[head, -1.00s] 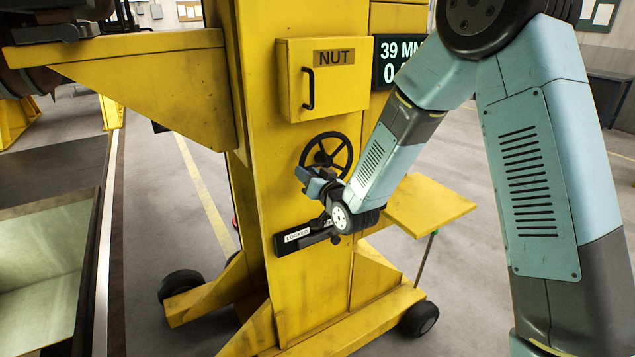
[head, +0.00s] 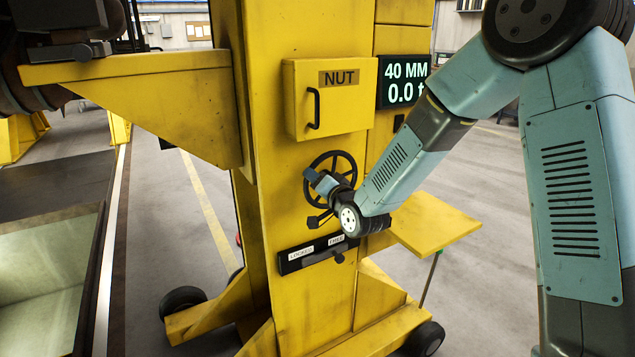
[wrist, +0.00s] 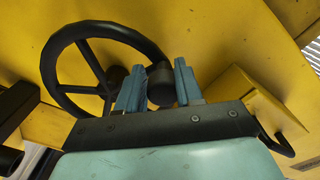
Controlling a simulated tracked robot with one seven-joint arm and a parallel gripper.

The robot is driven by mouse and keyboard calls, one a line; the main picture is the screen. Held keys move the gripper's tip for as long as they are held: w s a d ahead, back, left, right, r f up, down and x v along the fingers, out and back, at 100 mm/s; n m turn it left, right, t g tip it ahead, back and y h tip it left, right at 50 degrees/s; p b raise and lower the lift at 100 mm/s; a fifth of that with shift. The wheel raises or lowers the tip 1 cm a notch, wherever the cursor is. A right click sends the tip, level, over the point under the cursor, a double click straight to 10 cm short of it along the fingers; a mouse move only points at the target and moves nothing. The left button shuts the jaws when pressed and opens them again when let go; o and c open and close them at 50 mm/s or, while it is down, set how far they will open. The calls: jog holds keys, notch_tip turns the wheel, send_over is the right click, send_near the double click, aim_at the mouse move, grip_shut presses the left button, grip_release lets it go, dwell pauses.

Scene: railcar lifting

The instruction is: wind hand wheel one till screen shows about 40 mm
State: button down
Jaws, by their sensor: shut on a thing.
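The black hand wheel (head: 347,160) is mounted on the front of the yellow lifting column, below the box marked NUT. My gripper (head: 318,182) is at the wheel's left side in the head view. In the wrist view the wheel (wrist: 62,68) fills the upper left, and the blue fingers of my gripper (wrist: 158,88) stand on both sides of a dark knob (wrist: 160,84) at its rim, shut on it. The screen (head: 404,82) reads 40 MM above 0.0 t; the last letter is partly cut by my arm.
A yellow NUT box (head: 331,98) with a black handle sits above the wheel. A locking lever plate (head: 312,252) with labels is below. A yellow shelf (head: 437,222) juts out at the right. A yellow bracket (head: 150,88) extends left.

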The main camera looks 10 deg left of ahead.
jog(key=shift+s+a+r, duration=0.15)
jog(key=shift+a+r, duration=0.1)
jog(key=shift+a, duration=0.1)
jog(key=c, duration=1)
grip_release()
jog(key=shift+o, duration=0.6)
jog(key=shift+d+f, duration=0.1)
jog(key=shift+f, duration=0.1)
jog(key=shift+d, duration=0.1)
